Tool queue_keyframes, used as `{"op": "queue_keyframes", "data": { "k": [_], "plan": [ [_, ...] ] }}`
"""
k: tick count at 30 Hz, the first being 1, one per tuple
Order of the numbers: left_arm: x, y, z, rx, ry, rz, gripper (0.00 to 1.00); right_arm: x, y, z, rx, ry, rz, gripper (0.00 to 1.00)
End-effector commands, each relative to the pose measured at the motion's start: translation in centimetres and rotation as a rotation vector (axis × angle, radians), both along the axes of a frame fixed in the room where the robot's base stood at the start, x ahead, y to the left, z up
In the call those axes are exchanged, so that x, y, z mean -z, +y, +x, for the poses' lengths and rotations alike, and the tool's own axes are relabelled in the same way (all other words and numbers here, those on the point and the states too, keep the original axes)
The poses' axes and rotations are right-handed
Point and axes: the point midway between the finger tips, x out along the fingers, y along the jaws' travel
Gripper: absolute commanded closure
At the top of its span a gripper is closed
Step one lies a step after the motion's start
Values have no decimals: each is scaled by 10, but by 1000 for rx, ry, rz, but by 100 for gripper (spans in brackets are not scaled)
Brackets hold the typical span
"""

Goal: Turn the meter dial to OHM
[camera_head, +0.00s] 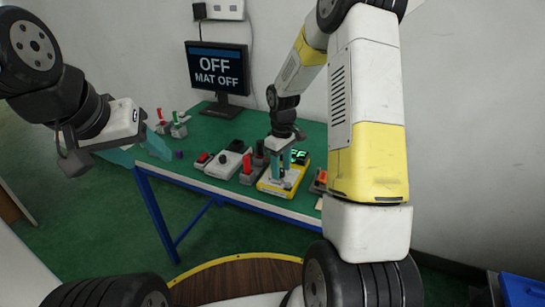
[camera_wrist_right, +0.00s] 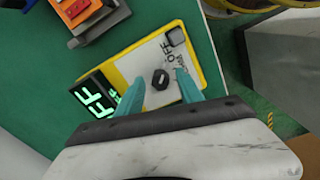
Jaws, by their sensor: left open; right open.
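The meter is a yellow-edged box with a pale face (camera_wrist_right: 147,55); it also shows in the head view (camera_head: 272,188). Its black dial (camera_wrist_right: 161,79) sits on the face, with an OFF label above it in the wrist view. The meter's green-lit display (camera_wrist_right: 95,95) is at the left, its text partly cut by my finger. My right gripper (camera_wrist_right: 160,76) is open, its teal fingers on either side of the dial; contact cannot be told. It points down over the meter in the head view (camera_head: 278,168). My left gripper (camera_head: 144,148) is open and empty, left of the table.
A monitor (camera_head: 217,67) reads OFF and MAT OFF. On the green table (camera_head: 215,133) stand red-handled levers (camera_head: 176,122), a grey switch box (camera_head: 225,163) and a red lever block (camera_head: 248,170) close to the meter. An orange-topped fixture (camera_wrist_right: 85,12) lies beyond it.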

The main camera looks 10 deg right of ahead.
Motion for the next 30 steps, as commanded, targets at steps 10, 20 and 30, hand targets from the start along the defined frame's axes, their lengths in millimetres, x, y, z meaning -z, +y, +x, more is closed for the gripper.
{"op": "queue_keyframes", "data": {
  "k": [10, 20, 30],
  "plan": [
    [0, 0, 0, 0, 0, 0, 44, 5, 0, 0, 0, -1, 0, 58],
    [0, 0, 0, 0, 0, 0, 44, 4, 0, 0, 1, -1, 0, 100],
    [0, 0, 0, 0, 0, 0, 44, 4, 0, 0, 67, -2, -1, 100]
  ]
}}
